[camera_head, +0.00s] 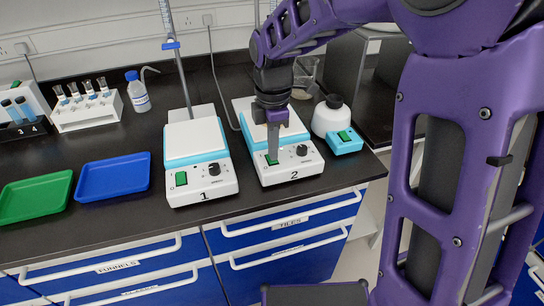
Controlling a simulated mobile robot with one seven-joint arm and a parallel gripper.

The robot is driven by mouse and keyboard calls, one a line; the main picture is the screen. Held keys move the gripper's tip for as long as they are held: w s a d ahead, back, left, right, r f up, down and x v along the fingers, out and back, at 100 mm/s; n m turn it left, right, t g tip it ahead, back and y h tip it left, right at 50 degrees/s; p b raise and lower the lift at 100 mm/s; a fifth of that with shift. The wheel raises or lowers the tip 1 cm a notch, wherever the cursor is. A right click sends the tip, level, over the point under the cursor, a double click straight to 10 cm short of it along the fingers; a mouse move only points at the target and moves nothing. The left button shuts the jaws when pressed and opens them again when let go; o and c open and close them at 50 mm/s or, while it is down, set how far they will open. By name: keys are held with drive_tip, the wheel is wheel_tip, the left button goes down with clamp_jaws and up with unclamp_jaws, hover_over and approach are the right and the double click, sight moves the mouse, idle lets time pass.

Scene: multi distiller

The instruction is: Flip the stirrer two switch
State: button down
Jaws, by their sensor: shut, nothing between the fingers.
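Stirrer two (308,171) stands on the black bench and bears the label 2 on its front panel. Its green switch (271,160) shows at the left of that panel, and a black knob (302,150) is at the right. My gripper (273,158) points down over the stirrer, with its shut fingertips at the switch. The fingers cover part of the switch, and I cannot tell whether they touch it or which way it is tipped.
Stirrer one (217,190) stands close at the left. A white and blue device (343,142) with a round flask stands at the right. Green (36,197) and blue (113,177) trays lie at the left. The bench front is clear.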

drive_tip(key=shift+f+b, duration=0.3)
drive_tip(key=shift+f, duration=0.3)
drive_tip(key=shift+r, duration=0.15)
wheel_tip(320, 180, up, 7)
drive_tip(key=p, duration=0.6)
drive_tip(key=shift+p, duration=0.3)
drive_tip(key=shift+s, duration=0.1)
idle(0.3)
